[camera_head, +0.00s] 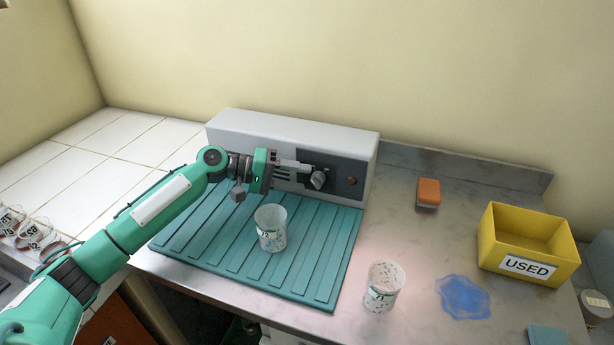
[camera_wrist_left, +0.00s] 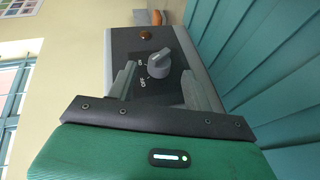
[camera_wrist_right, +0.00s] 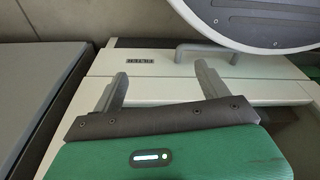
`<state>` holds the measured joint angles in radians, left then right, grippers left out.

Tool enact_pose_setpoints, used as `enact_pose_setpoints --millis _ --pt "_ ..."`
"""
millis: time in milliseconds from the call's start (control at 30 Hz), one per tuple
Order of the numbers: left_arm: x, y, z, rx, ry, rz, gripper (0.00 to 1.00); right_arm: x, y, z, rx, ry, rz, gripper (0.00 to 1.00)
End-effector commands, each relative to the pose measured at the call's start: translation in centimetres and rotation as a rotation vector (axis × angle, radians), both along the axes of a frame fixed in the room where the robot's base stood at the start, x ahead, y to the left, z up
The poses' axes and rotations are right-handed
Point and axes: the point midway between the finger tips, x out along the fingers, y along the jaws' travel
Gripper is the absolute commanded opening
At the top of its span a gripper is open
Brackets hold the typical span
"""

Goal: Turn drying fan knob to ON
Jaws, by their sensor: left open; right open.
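The drying fan is a long white box (camera_head: 290,133) at the back of the counter with a dark front panel (camera_head: 340,168). Its grey knob (camera_head: 318,180) sits on this panel and also shows in the left wrist view (camera_wrist_left: 160,64), with small lettering beside it, one mark looking like OFF. I cannot tell surely which mark the knob points to. My left gripper (camera_head: 305,173) is open at the panel, its fingers on either side of the knob in the left wrist view, with no clear contact. My right gripper (camera_wrist_right: 160,75) is open and empty, near a white surface with a handle.
A teal ribbed mat (camera_head: 215,246) lies before the fan with a speckled cup (camera_head: 271,230) on it. Another cup (camera_head: 383,286), a blue spill (camera_head: 464,297), an orange sponge (camera_head: 428,191) and a yellow USED bin (camera_head: 525,241) are to the right. A brown round indicator (camera_head: 351,181) is beside the knob.

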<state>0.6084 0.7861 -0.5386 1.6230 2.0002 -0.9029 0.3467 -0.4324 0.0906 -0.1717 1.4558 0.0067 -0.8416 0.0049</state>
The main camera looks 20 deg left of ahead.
Motion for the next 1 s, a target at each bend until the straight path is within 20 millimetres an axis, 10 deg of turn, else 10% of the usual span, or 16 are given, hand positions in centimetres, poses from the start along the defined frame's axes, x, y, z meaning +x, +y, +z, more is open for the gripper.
enact_pose_setpoints --millis 567,800,1000 --pt "1.0 -2.6 -0.7 0.0 0.0 0.001 0.51 -0.8 -0.3 -1.2 -0.003 0.002 0.003 0.77" --pt "1.0 -2.6 -0.7 0.0 0.0 0.001 0.07 -0.8 -0.3 -1.2 -0.004 0.002 0.002 0.77" --pt "1.0 -2.6 -0.6 0.004 0.0 0.0 0.07 -0.7 -0.3 -1.0 -0.003 -0.002 0.002 0.77"
